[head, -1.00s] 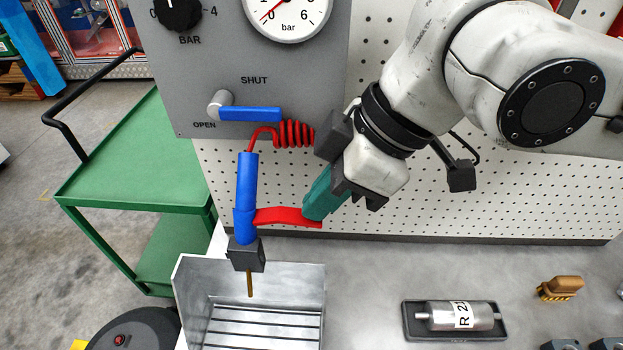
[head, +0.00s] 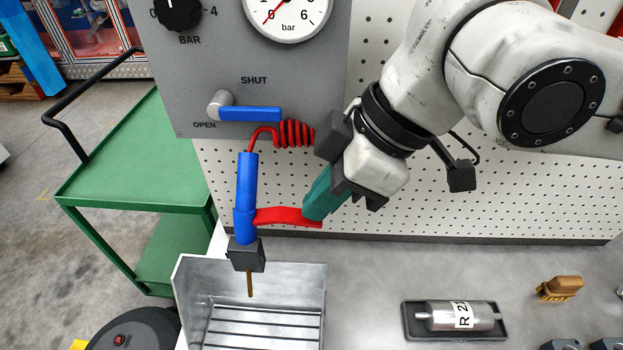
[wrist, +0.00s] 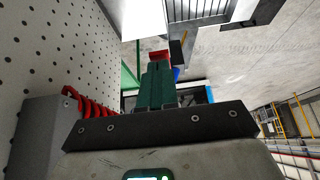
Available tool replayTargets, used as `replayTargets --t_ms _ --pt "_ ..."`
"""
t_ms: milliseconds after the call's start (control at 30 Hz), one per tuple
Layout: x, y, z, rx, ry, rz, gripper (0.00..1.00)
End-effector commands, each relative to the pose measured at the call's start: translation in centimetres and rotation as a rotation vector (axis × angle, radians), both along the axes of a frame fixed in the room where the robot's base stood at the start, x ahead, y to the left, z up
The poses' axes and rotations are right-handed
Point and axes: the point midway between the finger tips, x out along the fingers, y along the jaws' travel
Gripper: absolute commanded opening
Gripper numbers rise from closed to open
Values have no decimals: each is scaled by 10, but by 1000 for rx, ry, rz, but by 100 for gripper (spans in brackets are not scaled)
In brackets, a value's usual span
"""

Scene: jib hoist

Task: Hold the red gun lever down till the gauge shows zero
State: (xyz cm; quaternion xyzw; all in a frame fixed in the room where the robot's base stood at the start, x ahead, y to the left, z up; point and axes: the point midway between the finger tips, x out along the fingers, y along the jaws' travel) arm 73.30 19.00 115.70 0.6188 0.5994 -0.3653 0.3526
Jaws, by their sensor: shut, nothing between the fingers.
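The red gun lever (head: 285,215) sticks out to the right from the blue gun (head: 246,182), roughly level. My gripper (head: 313,212) is shut, its teal fingers at the lever's free end, seemingly touching it from above; the exact contact is hidden. The wrist view shows the teal fingers (wrist: 157,82) closed together with the red lever end (wrist: 159,56) just beyond their tips. The gauge (head: 287,12) is cut off by the top edge; its red needle points lower left, close to the 0 mark.
The blue valve handle (head: 249,114) lies level on the grey panel beside SHUT and OPEN labels. A red coiled hose (head: 293,133) hangs by my gripper. A metal bin (head: 190,275) stands under the nozzle. A canister tray (head: 412,322) and brush (head: 560,288) lie on the bench.

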Motion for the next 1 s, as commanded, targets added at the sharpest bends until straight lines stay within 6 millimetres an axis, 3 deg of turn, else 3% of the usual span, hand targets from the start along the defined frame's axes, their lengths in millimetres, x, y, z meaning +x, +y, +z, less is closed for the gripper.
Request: replayTargets --t_ms 733,1000 --pt "-1 0 -1 -1 3 1 0" --pt "-1 0 8 -1 4 2 0"
